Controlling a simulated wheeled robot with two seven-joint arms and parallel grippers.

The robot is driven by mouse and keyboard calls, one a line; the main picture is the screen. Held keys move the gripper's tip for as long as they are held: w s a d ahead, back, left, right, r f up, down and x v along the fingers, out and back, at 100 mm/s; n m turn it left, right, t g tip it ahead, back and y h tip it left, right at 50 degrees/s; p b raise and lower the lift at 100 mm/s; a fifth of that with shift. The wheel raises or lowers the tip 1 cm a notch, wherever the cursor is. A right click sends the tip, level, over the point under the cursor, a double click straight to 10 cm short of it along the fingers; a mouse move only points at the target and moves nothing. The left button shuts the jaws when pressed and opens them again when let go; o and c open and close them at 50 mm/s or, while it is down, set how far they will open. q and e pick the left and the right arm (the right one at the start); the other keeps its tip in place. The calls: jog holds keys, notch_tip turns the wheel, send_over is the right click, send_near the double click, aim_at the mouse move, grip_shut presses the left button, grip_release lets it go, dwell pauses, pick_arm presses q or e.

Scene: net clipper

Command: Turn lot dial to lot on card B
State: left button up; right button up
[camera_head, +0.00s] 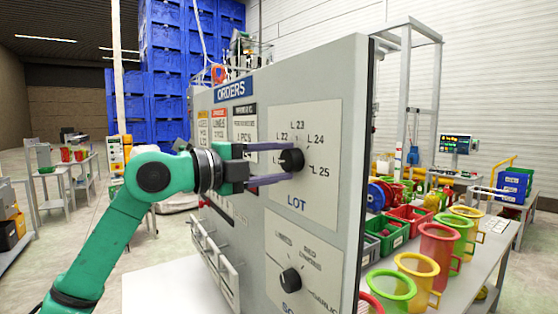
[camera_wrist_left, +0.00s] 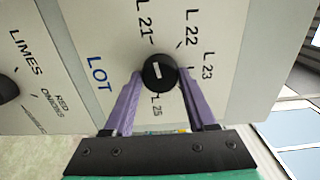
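The lot dial (camera_head: 291,160) is a round black knob on a white plate marked LOT, with labels L 22 to L 25 readable around it. It also shows in the left wrist view (camera_wrist_left: 160,74), where its white mark lines up roughly with L 21. My left gripper (camera_head: 292,163) has its two purple fingers on opposite sides of the knob, seemingly touching it; both also show in the wrist view (camera_wrist_left: 160,73). Order cards (camera_head: 219,126) with orange, red and black headers hang under the ORDERS sign (camera_head: 230,91); their lot text is too small to read. My right gripper is not visible.
A second black dial (camera_head: 290,281) sits below on the same grey panel (camera_head: 330,75). Small holders (camera_head: 215,256) project from the panel's lower left. Coloured cups (camera_head: 438,250) and bins (camera_head: 384,236) stand on a table behind, to the right.

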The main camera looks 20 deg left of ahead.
pick_arm(q)
jog(key=c, duration=0.7)
